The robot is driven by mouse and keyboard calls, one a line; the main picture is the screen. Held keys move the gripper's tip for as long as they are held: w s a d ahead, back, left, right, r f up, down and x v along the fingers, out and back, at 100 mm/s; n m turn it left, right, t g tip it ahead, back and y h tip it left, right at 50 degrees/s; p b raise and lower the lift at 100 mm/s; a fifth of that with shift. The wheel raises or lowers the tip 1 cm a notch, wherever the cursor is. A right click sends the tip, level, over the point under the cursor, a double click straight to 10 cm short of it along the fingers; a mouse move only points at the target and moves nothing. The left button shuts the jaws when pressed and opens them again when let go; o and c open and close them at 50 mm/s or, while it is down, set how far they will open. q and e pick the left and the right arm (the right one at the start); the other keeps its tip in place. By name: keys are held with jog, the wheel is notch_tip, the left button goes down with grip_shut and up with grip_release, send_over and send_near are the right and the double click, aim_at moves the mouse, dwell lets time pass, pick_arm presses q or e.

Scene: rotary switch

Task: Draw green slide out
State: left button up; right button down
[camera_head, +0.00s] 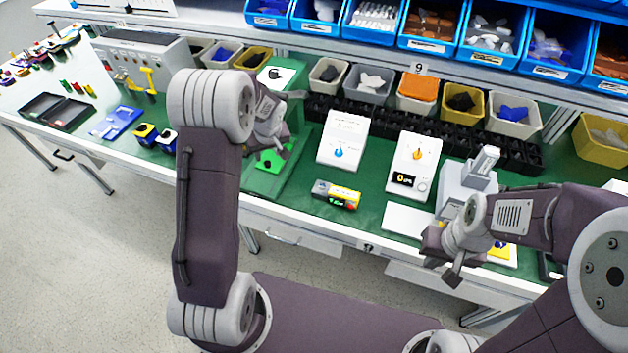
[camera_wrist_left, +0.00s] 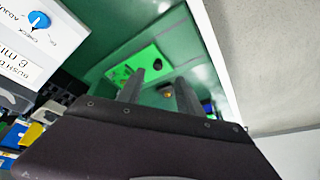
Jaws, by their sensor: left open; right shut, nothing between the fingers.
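The bright green slide (camera_head: 270,161) is a flat plate with a dark round spot on it, low on the green work mat in the head view. It also shows in the left wrist view (camera_wrist_left: 137,63), beyond the fingers. My left gripper (camera_head: 290,122) is open beside and above the slide, and the arm hides part of that area. In the left wrist view the two fingers (camera_wrist_left: 160,92) are spread, with nothing seen between them; a small brass-coloured knob lies behind. I cannot tell any contact with the slide. My right gripper (camera_head: 442,268) is shut and empty near the table's front edge.
A white box with a blue knob (camera_head: 344,140) and one with an orange knob (camera_head: 412,165) stand to the right. Small bins (camera_head: 368,84) line the back. A grey device (camera_head: 470,185) stands behind my right gripper.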

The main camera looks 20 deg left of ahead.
aim_at(267, 162)
pick_arm(q)
jog(key=x, duration=0.7)
jog(key=w+a+x, duration=0.1)
jog(key=x, duration=0.3)
jog(key=shift+w+r+p, duration=0.1)
jog(key=shift+p, duration=0.2)
pick_arm(e)
jog(key=shift+a+r, duration=0.15)
jog(key=shift+a, duration=0.15)
pick_arm(q)
jog(key=shift+d, duration=0.1)
grip_shut()
dwell(0.6)
